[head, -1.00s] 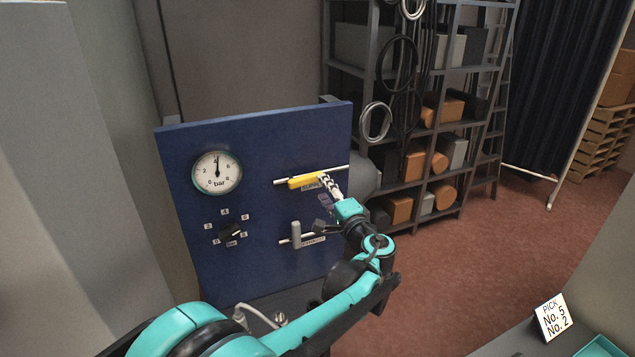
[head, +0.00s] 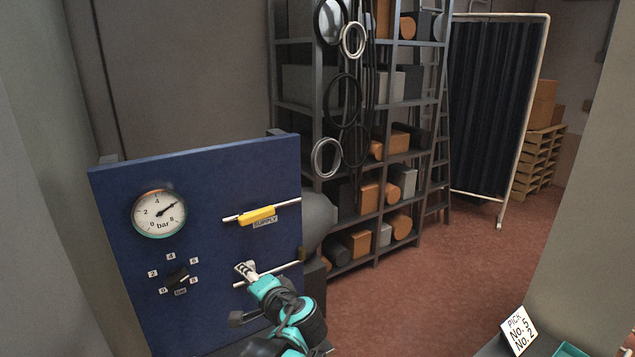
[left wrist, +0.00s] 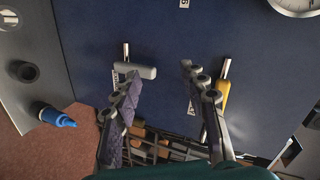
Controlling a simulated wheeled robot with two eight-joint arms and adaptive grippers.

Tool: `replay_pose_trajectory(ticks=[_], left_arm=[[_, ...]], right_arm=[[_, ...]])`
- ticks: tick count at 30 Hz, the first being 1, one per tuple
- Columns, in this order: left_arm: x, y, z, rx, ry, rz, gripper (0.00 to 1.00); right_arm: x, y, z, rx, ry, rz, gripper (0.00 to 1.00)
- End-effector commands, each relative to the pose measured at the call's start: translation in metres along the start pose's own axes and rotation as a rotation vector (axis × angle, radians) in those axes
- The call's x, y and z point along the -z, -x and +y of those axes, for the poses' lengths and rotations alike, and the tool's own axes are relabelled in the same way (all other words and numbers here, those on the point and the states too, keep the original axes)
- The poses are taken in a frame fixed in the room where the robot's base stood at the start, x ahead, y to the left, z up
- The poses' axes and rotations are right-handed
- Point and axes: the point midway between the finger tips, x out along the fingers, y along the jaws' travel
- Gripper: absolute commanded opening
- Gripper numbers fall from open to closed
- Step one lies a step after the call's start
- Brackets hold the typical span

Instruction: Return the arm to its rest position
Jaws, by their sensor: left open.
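My left gripper (head: 244,269) is in front of the lower part of the blue panel (head: 220,180), open and empty. Its two spread fingers show in the left wrist view (left wrist: 163,88). The yellow supply handle (head: 257,215) lies along its upper pipe, apart from the gripper; it also shows beside the right finger in the left wrist view (left wrist: 223,97). A grey handle (left wrist: 137,71) stands across the lower pipe, near the left finger there; my gripper mostly hides it in the head view. The gauge (head: 159,214) needle points up and right, near 6.
A dark selector knob (head: 178,276) sits below the gauge. A loaded shelf (head: 345,105) and a dark folding screen (head: 492,105) stand behind. A PICK card (head: 518,331) is at lower right. A blue-tipped part (left wrist: 53,116) shows in the left wrist view.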

Motion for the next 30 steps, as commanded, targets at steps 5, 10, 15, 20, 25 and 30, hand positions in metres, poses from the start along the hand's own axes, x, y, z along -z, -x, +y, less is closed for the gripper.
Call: replay_pose_trajectory(ticks=[5, 10, 15, 20, 25, 30], left_arm=[[-0.116, 0.008, 0.091, -0.294, 0.246, -0.09, 0.43], [-0.186, 0.042, 0.177, -0.544, 0.511, -0.139, 0.43], [-0.217, 0.072, 0.239, -0.712, 0.728, -0.153, 0.43], [-0.223, 0.087, 0.262, -0.783, 0.827, -0.152, 0.43], [-0.222, 0.089, 0.263, -0.795, 0.843, -0.15, 0.43], [-0.222, 0.089, 0.263, -0.795, 0.842, -0.15, 0.43]], right_arm=[[-0.034, -0.047, 0.0, 0.0, 0.0, 0.0, 0.4], [-0.057, -0.079, 0.0, 0.0, 0.0, 0.0, 0.4], [-0.071, -0.1, 0.0, 0.0, 0.0, 0.0, 0.4], [-0.076, -0.106, 0.0, 0.0, 0.0, 0.0, 0.4], [-0.075, -0.105, 0.0, 0.0, 0.0, 0.0, 0.4], [-0.075, -0.105, 0.0, 0.0, 0.0, 0.0, 0.4]])
